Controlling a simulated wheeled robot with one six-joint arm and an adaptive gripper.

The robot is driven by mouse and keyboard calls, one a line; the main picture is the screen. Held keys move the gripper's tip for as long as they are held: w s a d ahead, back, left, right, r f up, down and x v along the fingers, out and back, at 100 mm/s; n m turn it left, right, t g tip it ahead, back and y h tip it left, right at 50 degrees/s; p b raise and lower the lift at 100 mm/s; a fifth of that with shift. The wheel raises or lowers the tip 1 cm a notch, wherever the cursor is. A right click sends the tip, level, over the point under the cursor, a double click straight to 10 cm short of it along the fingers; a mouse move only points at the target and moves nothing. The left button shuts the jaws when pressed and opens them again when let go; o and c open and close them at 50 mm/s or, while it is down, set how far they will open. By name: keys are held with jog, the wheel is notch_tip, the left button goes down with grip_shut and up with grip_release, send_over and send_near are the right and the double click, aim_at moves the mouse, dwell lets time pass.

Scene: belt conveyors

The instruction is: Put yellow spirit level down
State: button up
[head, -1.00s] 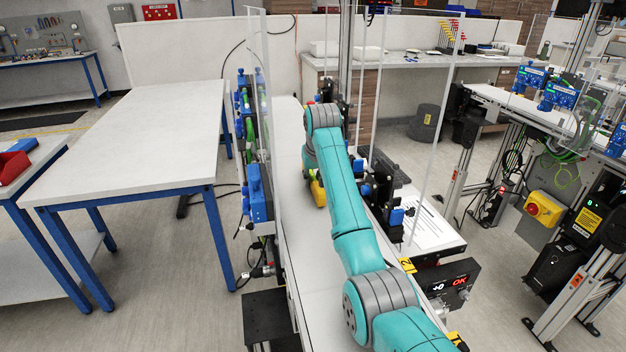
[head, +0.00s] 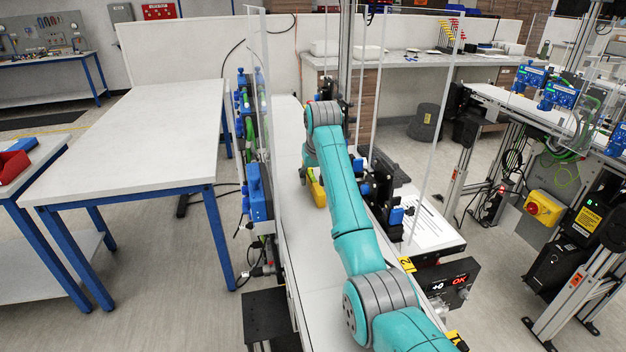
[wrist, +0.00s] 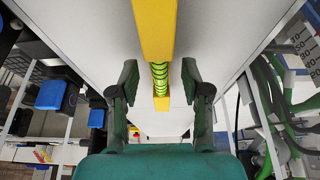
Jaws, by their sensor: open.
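The yellow spirit level (head: 317,191) lies on the white conveyor belt, left of my arm in the head view. It also shows in the wrist view (wrist: 154,28), running from the top edge down between my fingers, with its green vial near the middle. My gripper (wrist: 160,72) is open, with one dark finger on each side of the level and a gap on both sides.
Clear guard panels (head: 262,110) and blue and green fittings (head: 257,190) line the conveyor's left side. Black sensor mounts (head: 375,180) stand along its right side. The belt (head: 308,270) is bare towards the front. An empty white table (head: 140,130) stands to the left.

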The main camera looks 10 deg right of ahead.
jog(key=v, duration=1)
jog(key=shift+s+r, duration=0.1)
jog(key=shift+o, duration=0.5)
jog(key=shift+r, duration=0.15)
jog(key=shift+x, duration=0.8)
jog(key=x, duration=1)
jog(key=shift+w+f, duration=0.2)
jog(key=shift+r, duration=0.1)
grip_shut()
